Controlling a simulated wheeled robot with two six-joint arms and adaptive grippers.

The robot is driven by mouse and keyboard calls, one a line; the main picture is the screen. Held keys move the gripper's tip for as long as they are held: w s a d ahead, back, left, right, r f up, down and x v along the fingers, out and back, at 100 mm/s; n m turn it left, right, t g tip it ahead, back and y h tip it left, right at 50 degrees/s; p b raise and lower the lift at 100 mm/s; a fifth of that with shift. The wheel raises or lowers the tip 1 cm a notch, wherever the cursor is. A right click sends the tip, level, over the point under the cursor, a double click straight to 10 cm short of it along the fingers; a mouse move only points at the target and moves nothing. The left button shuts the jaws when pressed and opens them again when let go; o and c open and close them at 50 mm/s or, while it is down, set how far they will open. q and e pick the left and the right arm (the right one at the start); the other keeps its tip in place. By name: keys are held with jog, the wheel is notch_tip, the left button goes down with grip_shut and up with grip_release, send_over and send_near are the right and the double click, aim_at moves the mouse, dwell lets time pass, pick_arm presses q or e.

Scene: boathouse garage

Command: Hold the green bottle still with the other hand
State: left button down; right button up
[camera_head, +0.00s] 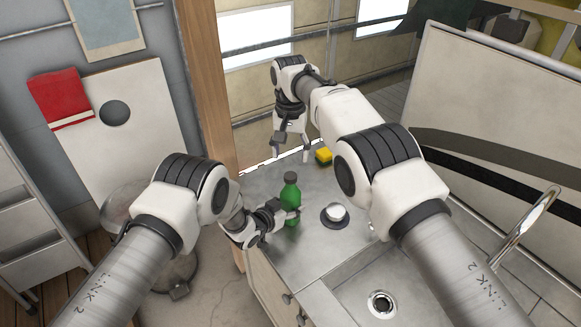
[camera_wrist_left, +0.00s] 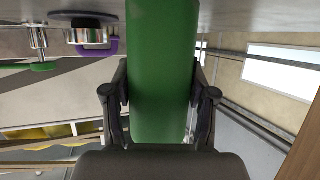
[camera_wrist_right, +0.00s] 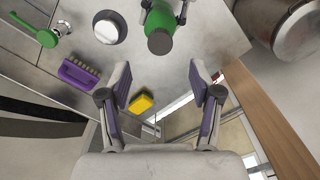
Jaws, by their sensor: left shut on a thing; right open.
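The green bottle (camera_head: 291,192) stands upright on the metal counter, with a dark cap. It fills the middle of the left wrist view (camera_wrist_left: 163,70). My left gripper (camera_head: 288,213) is shut on the bottle's body from the left side; its fingers lie on both sides of it in the left wrist view. My right gripper (camera_head: 290,153) is open and empty, above and beyond the bottle near the counter's far edge. In the right wrist view the bottle (camera_wrist_right: 159,41) shows from above, apart from the open fingers, with my left gripper's fingers beside it.
A yellow sponge (camera_head: 323,156) lies near the counter's far edge. A round white-topped container (camera_head: 336,213) stands right of the bottle. The right wrist view shows a purple brush (camera_wrist_right: 79,74) and a green-handled item (camera_wrist_right: 47,38). A sink (camera_head: 382,303) and faucet (camera_head: 528,222) are at the right.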

notch_tip(320, 180, up, 4)
jog(key=shift+s+r, duration=0.1)
jog(key=shift+r, duration=0.1)
pick_arm(q)
jog(key=shift+c, duration=1.3)
grip_release()
jog(key=v, duration=1.2)
jog(key=shift+a+f, duration=0.1)
pick_arm(e)
jog(key=shift+f, duration=0.1)
